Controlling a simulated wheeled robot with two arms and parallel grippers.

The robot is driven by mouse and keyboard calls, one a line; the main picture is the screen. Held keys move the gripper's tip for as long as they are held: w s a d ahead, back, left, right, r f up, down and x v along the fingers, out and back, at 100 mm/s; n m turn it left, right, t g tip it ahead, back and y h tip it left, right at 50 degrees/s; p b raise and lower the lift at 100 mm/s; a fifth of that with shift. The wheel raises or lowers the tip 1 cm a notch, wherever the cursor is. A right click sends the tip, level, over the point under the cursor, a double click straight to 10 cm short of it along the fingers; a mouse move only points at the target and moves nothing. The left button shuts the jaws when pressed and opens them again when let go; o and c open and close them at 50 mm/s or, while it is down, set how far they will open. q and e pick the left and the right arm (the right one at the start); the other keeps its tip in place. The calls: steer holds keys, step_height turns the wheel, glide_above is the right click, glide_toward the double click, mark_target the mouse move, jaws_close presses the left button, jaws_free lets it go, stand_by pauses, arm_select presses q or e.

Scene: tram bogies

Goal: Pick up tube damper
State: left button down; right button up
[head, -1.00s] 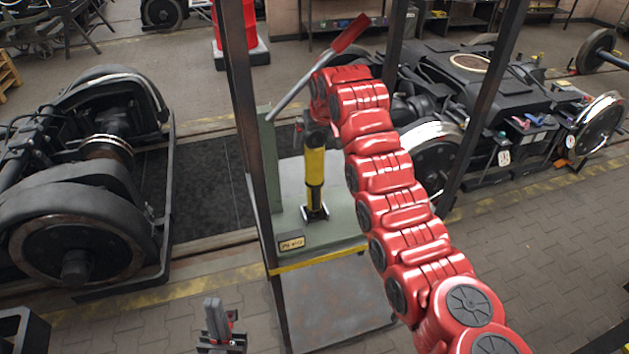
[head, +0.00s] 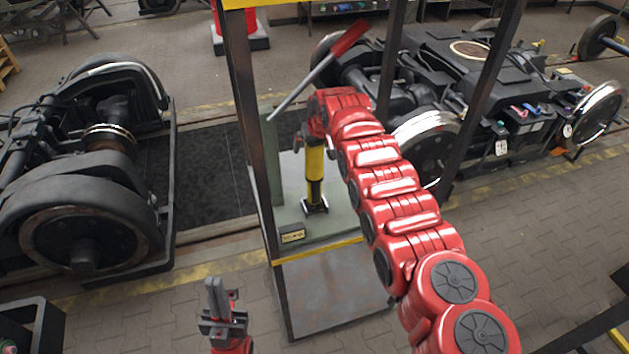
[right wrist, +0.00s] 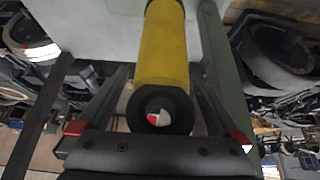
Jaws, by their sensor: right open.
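The tube damper (head: 315,175) is a yellow cylinder with dark ends, upright on a green test stand (head: 345,225). Its lower end sits in a dark fork-shaped mount. My right gripper (head: 311,140) is at its top end, which the gripper and arm partly hide in the head view. In the right wrist view the damper (right wrist: 162,50) with its dark ring-shaped end lies between the two spread fingers of my right gripper (right wrist: 162,100), which is open. My left gripper (head: 224,300) is low in the head view, apart from the stand; its finger gap is unclear.
Dark posts of a frame (head: 258,150) rise beside the stand. A lever with a red handle (head: 345,48) slants above the gripper. A wheelset bogie (head: 90,185) stands left, another bogie (head: 460,75) behind right.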

jaws_close()
stand_by(0.4)
steer(key=shift+r, duration=0.1)
